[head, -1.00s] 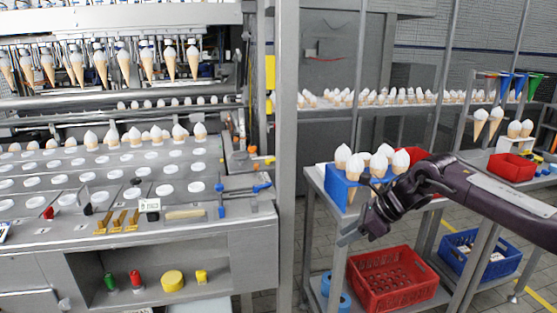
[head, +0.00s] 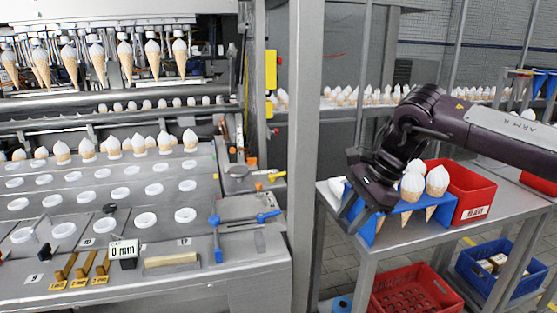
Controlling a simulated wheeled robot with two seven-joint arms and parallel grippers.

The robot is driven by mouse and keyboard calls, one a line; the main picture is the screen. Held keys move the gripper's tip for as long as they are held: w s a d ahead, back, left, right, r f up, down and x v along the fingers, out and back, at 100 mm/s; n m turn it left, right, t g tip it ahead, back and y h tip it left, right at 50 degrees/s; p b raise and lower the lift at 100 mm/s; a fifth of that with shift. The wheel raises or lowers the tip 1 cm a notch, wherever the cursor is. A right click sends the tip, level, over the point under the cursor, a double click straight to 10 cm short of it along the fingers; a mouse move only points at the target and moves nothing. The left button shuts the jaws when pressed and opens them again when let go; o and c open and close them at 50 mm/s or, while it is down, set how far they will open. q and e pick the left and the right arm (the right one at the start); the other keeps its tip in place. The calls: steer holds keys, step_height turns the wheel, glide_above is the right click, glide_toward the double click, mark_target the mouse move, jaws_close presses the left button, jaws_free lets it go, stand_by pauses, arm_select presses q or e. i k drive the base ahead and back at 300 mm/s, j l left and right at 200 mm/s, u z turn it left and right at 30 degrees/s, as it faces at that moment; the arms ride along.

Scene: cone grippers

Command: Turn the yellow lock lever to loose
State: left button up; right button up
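A small yellow-ended handle (head: 277,177) shows at the right end of the machine, beside an orange part. It may be the yellow lock lever, but it is too small to read its setting. A larger yellow block (head: 271,70) sits higher on the machine's frame. My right gripper (head: 362,208) is at the blue cone stand (head: 397,213), right of the grey post and well away from the machine. It hides part of the stand. I cannot tell how far apart its fingers are or whether they touch anything. My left gripper is out of view.
A grey upright post (head: 304,150) stands between the machine and the side table (head: 490,212). Blue-handled clamps (head: 217,240), brass pieces (head: 83,268) and a "0 mm" block (head: 123,252) are on the machine's front deck.

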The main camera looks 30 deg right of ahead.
mark_target(272, 176)
steer(key=i+l, duration=0.2)
steer(key=i, duration=0.2)
steer(key=i+l, duration=0.2)
steer(key=i, duration=0.2)
steer(key=i+l, duration=0.2)
steer(key=i, duration=0.2)
